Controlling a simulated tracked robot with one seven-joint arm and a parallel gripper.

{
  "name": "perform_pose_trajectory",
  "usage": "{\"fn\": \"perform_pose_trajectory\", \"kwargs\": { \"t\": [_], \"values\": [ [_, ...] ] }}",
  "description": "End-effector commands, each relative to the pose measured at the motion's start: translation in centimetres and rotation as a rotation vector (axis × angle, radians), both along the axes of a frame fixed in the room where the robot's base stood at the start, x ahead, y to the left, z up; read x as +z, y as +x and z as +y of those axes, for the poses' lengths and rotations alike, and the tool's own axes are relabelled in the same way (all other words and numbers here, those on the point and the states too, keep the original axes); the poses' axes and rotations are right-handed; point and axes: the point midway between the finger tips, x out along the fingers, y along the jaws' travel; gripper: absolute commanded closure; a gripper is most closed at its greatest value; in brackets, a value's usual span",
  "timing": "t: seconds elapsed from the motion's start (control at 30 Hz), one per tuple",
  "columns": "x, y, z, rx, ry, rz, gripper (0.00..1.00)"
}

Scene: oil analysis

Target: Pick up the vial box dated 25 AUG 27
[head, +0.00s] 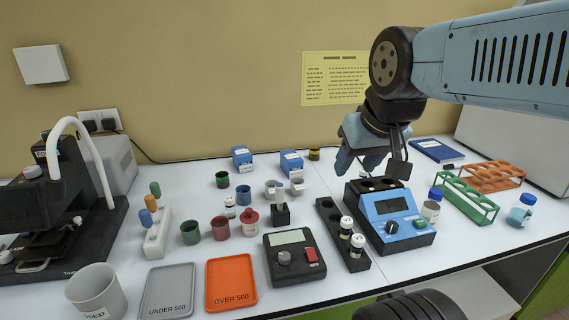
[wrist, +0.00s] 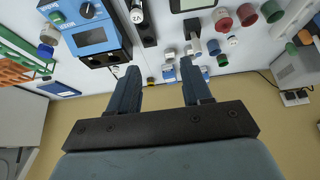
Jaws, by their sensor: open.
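Two small blue-and-white vial boxes stand at the back of the bench near the wall, a left box (head: 241,158) and a right box (head: 291,163). Their date print is too small to read, so I cannot tell which is dated 25 AUG 27. My gripper (head: 358,164) is open and empty, in the air to the right of both boxes, above and behind the blue instrument. In the wrist view my gripper (wrist: 159,70) points its fingers towards the bench. There the right box (wrist: 168,72) shows between the fingertips, and the left box lies by one finger.
A blue instrument (head: 391,206) stands below my gripper, with green (head: 466,197) and orange (head: 492,175) racks to its right. A yellow-banded jar (head: 314,154) is beside the right box. Several coloured cups stand in front of the boxes.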

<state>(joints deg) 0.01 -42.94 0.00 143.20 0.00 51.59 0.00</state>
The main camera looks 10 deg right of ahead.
Motion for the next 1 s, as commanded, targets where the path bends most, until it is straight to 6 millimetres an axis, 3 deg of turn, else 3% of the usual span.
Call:
{"fn": "perform_pose_trajectory", "kwargs": {
  "t": [0.17,0.43,0.7,1.0],
  "values": [
    [0.7,1.4,0.0,0.002,-0.008,0.017,0.33],
    [2.7,7.2,-0.1,0.016,-0.036,0.083,0.08],
    [3.7,14.1,0.2,0.035,-0.060,0.153,0.08],
    [3.1,22.2,0.5,0.059,-0.074,0.230,0.08]
  ]
}}
